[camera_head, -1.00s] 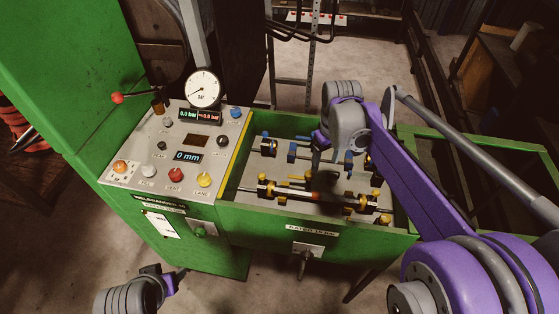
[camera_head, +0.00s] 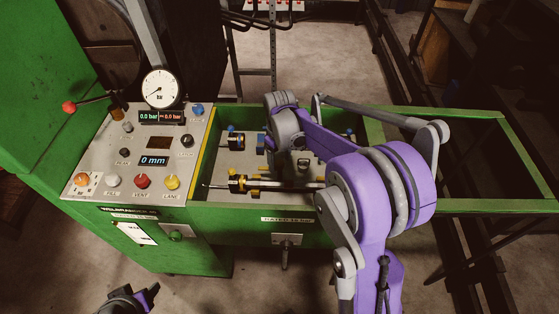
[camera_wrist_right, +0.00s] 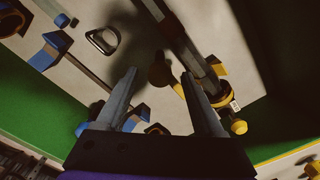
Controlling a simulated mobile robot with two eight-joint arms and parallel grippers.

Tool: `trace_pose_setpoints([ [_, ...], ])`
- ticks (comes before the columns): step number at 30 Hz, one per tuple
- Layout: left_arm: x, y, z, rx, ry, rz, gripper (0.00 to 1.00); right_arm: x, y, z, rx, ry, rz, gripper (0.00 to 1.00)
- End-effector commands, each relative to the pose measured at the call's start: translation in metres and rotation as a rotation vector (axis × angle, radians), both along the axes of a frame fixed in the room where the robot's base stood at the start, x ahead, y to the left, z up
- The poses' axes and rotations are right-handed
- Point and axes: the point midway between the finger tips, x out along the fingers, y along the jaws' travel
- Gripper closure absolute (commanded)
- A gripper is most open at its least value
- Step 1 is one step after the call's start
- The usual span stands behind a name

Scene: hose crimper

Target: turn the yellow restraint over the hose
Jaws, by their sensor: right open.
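The hose (camera_head: 285,187) lies lengthwise in the green trough, held in yellow-and-black fittings (camera_head: 238,184). In the right wrist view, the hose (camera_wrist_right: 185,45) runs down to a yellow-and-black fitting (camera_wrist_right: 218,92) beside my right finger. A dark yellow knob (camera_wrist_right: 160,76) shows beyond the fingertips. I cannot tell which yellow part is the restraint. My right gripper (camera_wrist_right: 165,84) is open and empty, with its fingers apart above the trough; my arm hides part of the trough in the head view. My left gripper (camera_head: 140,298) is partly in view at the bottom left; its jaws are unclear.
A control panel (camera_head: 113,157) with a gauge (camera_head: 160,88) and coloured buttons stands left of the trough. Blue fittings (camera_head: 237,141) lie along its far side. A D-shaped ring (camera_wrist_right: 103,40) sits on the pale floor. The green trough wall (camera_head: 250,218) borders the front.

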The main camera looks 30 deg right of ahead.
Motion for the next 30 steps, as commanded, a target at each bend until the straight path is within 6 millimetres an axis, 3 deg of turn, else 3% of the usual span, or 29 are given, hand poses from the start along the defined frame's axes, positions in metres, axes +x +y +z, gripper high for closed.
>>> trace_pose_setpoints([
  [11,-0.0001,0.0000,-0.0003,0.000,0.000,0.000,0.42,0.0000,0.0001,-0.0063,0.000,0.000,0.000,0.31],
  [22,-0.0001,0.0000,-0.0003,0.000,0.000,0.000,0.42,0.0000,0.0001,-0.0060,0.000,0.000,0.000,0.97],
  [30,-0.0001,0.0000,-0.0003,0.000,0.000,0.000,0.42,-0.0001,0.0000,-0.0060,0.000,0.000,0.000,1.00],
])
